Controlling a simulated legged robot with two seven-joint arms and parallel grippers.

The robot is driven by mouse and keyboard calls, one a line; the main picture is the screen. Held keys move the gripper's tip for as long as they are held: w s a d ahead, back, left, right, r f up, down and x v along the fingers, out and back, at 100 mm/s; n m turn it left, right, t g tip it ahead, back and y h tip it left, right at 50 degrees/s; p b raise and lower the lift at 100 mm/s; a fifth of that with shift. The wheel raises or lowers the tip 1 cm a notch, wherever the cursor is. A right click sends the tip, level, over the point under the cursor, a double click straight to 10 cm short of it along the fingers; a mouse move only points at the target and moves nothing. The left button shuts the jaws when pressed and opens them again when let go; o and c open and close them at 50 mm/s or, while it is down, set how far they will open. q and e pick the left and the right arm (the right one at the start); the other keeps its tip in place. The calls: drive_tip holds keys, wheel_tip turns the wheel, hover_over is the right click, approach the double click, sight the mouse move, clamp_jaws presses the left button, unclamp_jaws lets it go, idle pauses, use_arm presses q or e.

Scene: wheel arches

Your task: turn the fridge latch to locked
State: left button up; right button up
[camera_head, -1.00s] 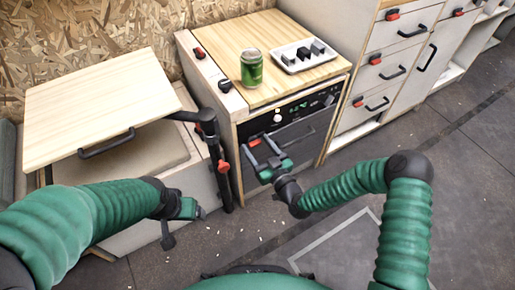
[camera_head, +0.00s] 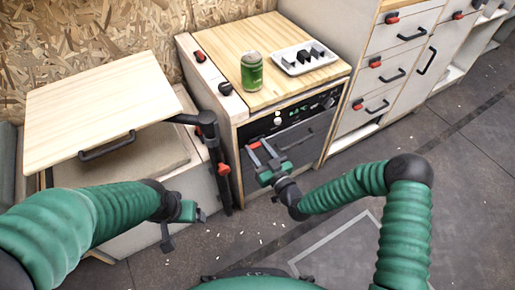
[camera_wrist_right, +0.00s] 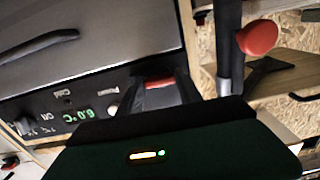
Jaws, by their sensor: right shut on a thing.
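The fridge (camera_head: 310,135) has a dark front under a wooden worktop, with a control strip along its top. Its red latch (camera_head: 254,145) sits at the upper left of the front. The latch also shows in the right wrist view (camera_wrist_right: 158,83), between the dark fingers. My right gripper (camera_head: 263,150) is at the fridge front and shut on the latch. The fingers hide much of it, so I cannot tell its exact angle. My left gripper (camera_head: 186,222) hangs low at left, away from the fridge; its finger gap is unclear.
A green can (camera_head: 251,72) and a white tray (camera_head: 303,57) stand on the worktop. A wooden table (camera_head: 100,105) on a dark leg is close to the fridge's left. Cabinets (camera_head: 400,60) with red latches stand at right. The floor ahead is open.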

drive_tip(key=m+p, duration=0.1)
drive_tip(key=m, duration=0.3)
drive_tip(key=shift+d+p, duration=0.1)
drive_tip(key=shift+p, duration=0.2)
drive_tip(key=m+p, duration=0.1)
drive_tip(key=m, duration=0.3)
drive_tip(key=shift+w+d+f+m, duration=0.1)
drive_tip(key=shift+f+m, duration=0.05)
drive_tip(key=shift+m, duration=2.25)
drive_tip(key=shift+d+f+m, duration=0.1)
drive_tip(key=shift+m, duration=2.3)
drive_tip(key=o, duration=1.4)
